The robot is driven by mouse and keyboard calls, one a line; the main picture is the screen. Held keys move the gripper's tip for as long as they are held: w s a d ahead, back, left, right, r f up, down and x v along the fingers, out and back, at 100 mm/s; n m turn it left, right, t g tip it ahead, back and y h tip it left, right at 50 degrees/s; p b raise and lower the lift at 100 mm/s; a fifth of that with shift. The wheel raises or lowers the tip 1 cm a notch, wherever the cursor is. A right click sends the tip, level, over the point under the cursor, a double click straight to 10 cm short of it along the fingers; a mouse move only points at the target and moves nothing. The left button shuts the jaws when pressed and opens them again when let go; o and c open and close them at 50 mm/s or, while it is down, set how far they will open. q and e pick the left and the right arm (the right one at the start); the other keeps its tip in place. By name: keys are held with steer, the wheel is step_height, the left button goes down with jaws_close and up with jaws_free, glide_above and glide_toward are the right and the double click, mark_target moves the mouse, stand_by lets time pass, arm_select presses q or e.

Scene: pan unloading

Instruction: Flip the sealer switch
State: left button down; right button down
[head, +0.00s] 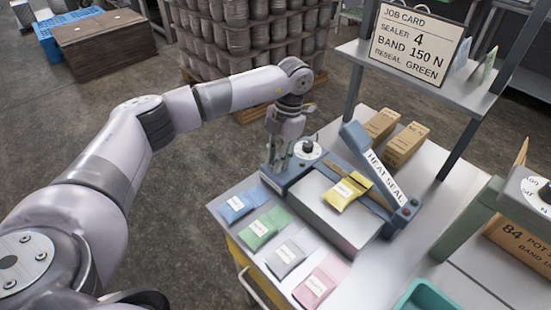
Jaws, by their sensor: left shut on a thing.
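The heat sealer (350,210) is a blue-grey and metal machine on the bench. Its raised arm (383,175) reads "HEAT SEAL" and has a red button at its right end. A white dial with a dark knob (307,148) sits at its left end. My left gripper (276,172) is beside that dial, pointing down, its fingers closed at the sealer's left end. It is shut on a small part there, seemingly the sealer switch, which the fingers mostly hide. A yellow packet (343,195) lies on the sealer under the arm. My right gripper is out of view.
Blue (236,206), green (262,229), grey (287,256) and pink (318,287) packets line the bench front. Two brown boxes (404,146) stand behind the sealer. A job card (415,43) on the shelf reads sealer 4, band 150 N, reseal green. A teal bin (428,296) is at lower right.

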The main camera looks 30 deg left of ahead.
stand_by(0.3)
arm_select(q)
steer(key=c, duration=1.4)
jaws_free()
steer(key=shift+w, duration=0.1)
steer(key=v, duration=1.2)
steer(key=shift+w, duration=0.2)
steer(key=shift+d+f, duration=0.1)
